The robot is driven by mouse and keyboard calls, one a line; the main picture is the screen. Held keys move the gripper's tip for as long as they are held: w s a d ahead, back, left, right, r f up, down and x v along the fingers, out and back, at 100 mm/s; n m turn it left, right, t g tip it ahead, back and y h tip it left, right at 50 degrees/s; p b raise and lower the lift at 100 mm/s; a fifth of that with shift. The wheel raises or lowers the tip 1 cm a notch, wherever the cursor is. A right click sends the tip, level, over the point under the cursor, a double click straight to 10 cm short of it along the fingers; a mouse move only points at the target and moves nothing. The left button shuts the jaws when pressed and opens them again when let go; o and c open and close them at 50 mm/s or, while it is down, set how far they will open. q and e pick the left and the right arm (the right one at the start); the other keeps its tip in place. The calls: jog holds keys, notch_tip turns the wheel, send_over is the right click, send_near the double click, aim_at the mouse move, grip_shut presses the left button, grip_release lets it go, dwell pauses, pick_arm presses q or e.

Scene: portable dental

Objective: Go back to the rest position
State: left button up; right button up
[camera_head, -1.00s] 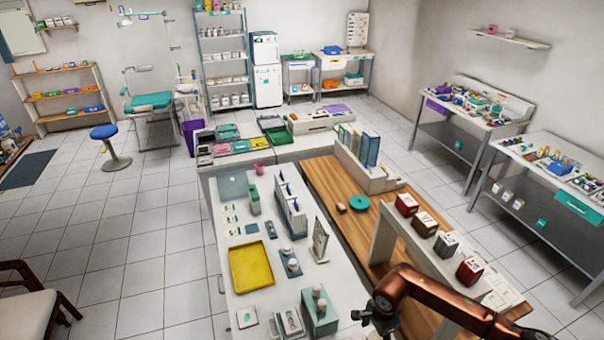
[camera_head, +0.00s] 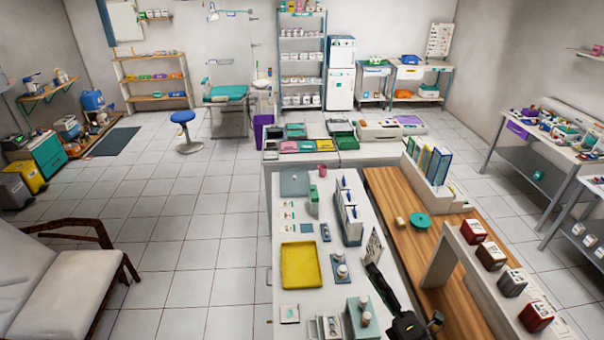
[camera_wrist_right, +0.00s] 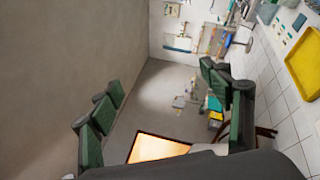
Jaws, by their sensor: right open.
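My right gripper (camera_head: 408,318) shows black at the bottom edge of the head view, over the right side of the white counter (camera_head: 251,240) near its front end. In the right wrist view its two green-padded fingers (camera_wrist_right: 160,90) stand wide apart with nothing between them. Beyond them are the wall, the floor and distant furniture. My left gripper is in neither view.
The white counter holds a yellow tray (camera_head: 302,265), a grey-green box (camera_head: 361,318) close to my right gripper, and upright holders (camera_head: 349,220). A wooden surface (camera_head: 385,195) with a raised shelf lies to the right. Open tiled floor (camera_head: 190,240) spreads left.

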jog(key=d+f+m+h, duration=0.5)
jog(key=d+m+h, duration=0.4)
jog(key=d+m, duration=0.2)
jog(key=s+d+f+m+g+h, duration=0.2)
jog(key=s+d+f+m+g, duration=0.3)
jog(key=f, duration=0.4)
jog(key=s+d+f+m+g+h, duration=0.25)
jog(key=s+d+f+m, duration=0.35)
jog(key=f, duration=0.3)
jog(key=s+a+f+m+g+y, duration=0.25)
jog(key=s+f+g, duration=0.2)
jog(key=s, duration=0.25)
jog(key=s+a+f+m+g+y, duration=0.1)
jog(key=s+a+f+m+g, duration=0.2)
jog(key=s+f, duration=0.4)
jog(key=s+a+f+g+b, duration=0.15)
jog(key=f+b, duration=0.25)
jog(key=f, duration=1.5)
jog(key=s+f+b, duration=0.2)
jog(key=f+b, duration=0.1)
jog(key=f, duration=1.6)
jog(key=s+f+n+b, duration=0.1)
jog(key=s+f+b, duration=0.5)
jog(key=s+f, duration=1.3)
notch_tip(320, 180, down, 3)
jog(key=shift+r+g+y, duration=0.2)
jog(key=shift+g+y, duration=0.2)
jog(key=shift+g, duration=0.05)
